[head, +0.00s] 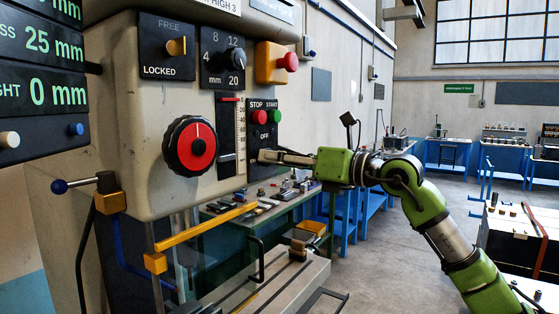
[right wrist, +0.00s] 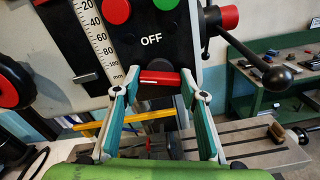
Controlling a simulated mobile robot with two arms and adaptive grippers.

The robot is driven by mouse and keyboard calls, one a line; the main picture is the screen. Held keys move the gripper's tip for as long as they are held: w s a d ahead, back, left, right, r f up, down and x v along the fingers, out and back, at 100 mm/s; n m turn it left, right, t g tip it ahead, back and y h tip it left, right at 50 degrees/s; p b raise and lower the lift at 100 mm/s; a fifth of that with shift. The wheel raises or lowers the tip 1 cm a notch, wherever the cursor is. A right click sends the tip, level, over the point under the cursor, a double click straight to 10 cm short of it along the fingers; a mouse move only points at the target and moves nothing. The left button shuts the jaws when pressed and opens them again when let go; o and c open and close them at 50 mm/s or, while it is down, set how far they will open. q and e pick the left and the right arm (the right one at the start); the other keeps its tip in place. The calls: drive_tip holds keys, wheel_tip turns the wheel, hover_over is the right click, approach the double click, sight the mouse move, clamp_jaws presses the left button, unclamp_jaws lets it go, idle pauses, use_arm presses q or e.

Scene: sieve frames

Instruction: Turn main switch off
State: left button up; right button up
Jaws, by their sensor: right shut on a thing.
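A black panel (head: 270,105) on the machine front carries a red STOP button (head: 257,118), a green START button (head: 274,117) and the word OFF below them. Under the word OFF, the right wrist view shows a red switch handle (right wrist: 160,78) lying crosswise in the picture. My right gripper (head: 261,156) reaches in from the right at the panel's lower part; in its wrist view the gripper (right wrist: 160,82) is shut on the handle, a finger at either end. In the head view the handle is hidden by the fingers. My left gripper is not in view.
Left of the panel are a depth scale (head: 240,130) and a big red handwheel (head: 190,146). A black-knobbed lever (right wrist: 278,78) juts out right of the panel in the wrist view. A machine table (head: 290,280) lies below. Open floor is at the right.

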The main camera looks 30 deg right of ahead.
drive_tip(key=shift+m, duration=7.4)
drive_tip(key=o, duration=1.1)
drive_tip(key=shift+o, duration=0.2)
drive_tip(key=v, duration=1.2)
